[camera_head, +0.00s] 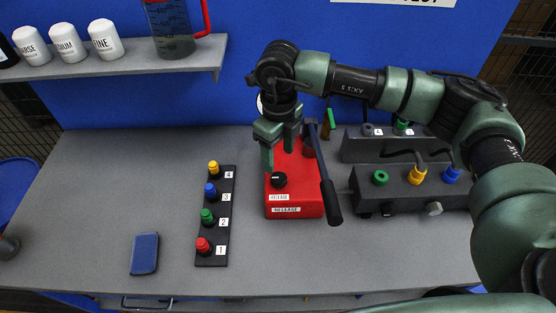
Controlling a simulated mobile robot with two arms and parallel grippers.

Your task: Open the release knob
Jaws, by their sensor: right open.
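The release knob (279,180) is a black round knob on top of a red box (294,200) with white RELEASE labels. A dark blue lever (325,185) with a black grip stands along the right side of the box. My right gripper (279,156) is open and points down just behind the knob, over the back part of the red box. One finger comes close to the knob's back left; whether it touches cannot be told. No gripper of my left arm shows.
A black strip with several numbered, coloured knobs (215,214) lies left of the red box. A blue flat case (144,253) lies at front left. A dark grey fixture (400,192) stands to the right. A shelf (150,68) with jars hangs at back left.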

